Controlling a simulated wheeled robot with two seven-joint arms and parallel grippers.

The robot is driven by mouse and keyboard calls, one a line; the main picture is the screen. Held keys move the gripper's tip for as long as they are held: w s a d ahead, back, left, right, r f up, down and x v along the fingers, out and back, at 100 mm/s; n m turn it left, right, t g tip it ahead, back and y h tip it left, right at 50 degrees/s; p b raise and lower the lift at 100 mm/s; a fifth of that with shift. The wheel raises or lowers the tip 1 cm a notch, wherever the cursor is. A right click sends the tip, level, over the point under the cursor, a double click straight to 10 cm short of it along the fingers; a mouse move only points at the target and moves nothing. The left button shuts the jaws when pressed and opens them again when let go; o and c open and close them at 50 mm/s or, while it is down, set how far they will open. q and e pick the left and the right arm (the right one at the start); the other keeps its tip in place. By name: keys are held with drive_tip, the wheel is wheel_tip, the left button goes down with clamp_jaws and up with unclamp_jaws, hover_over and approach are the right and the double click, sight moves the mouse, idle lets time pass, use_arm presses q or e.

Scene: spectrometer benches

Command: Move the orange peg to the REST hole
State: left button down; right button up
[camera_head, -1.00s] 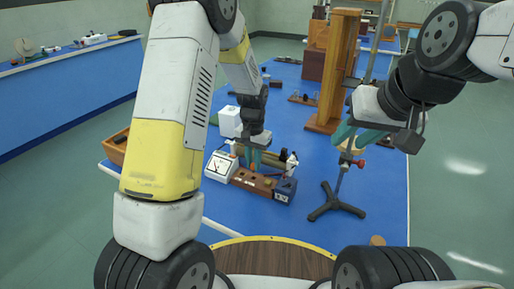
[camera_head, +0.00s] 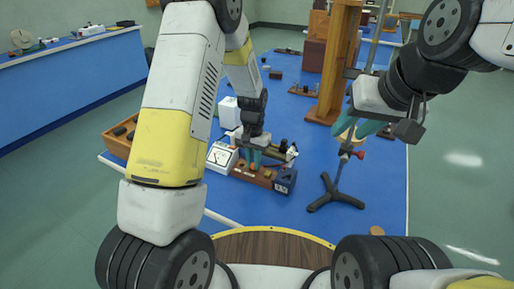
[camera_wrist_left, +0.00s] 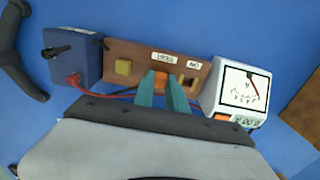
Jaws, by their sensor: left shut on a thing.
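The orange peg (camera_wrist_left: 161,80) is between the two teal fingers of my left gripper (camera_wrist_left: 161,90), which is shut on it. In the left wrist view the peg stands at the REST label (camera_wrist_left: 163,58) on the brown wooden board (camera_wrist_left: 140,52). I cannot tell how deep it sits there. A dark square hole (camera_wrist_left: 188,80) shows at the ON label (camera_wrist_left: 195,65), to the right. In the head view my left gripper (camera_head: 251,158) reaches down over the board (camera_head: 262,180). My right gripper (camera_head: 358,126) has its fingers apart near an upright stand rod.
A white meter (camera_head: 221,157) adjoins the board on the left and a blue box (camera_head: 285,180) on the right. A yellow block (camera_wrist_left: 123,67) sits on the board. The black tripod stand (camera_head: 334,194) is to the right, a wooden tray (camera_head: 120,138) to the left.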

use_arm(q)
drive_tip(key=c, duration=1.3)
unclamp_jaws()
drive_tip(key=shift+o, duration=0.2)
drive_tip(key=shift+r, duration=0.1)
wheel_tip(320, 180, up, 8)
drive_tip(key=shift+f, duration=0.2)
drive_tip(key=s+a+r+n+t+h, duration=0.15)
drive_tip(key=s+r, duration=0.25)
drive_tip(key=r, duration=0.6)
drive_tip(key=s+a+r+n+t, duration=0.1)
drive_tip(key=s+a+r+t, duration=0.1)
drive_tip(key=s+r, duration=0.4)
drive_tip(key=s+a+r+n+t, duration=0.1)
drive_tip(key=s+r, duration=0.5)
drive_tip(key=s, duration=0.7)
drive_tip(key=shift+s+a+r+t+h, duration=0.15)
drive_tip(key=shift+a+r+t+h, duration=0.25)
drive_tip(key=shift+a+t, duration=0.65)
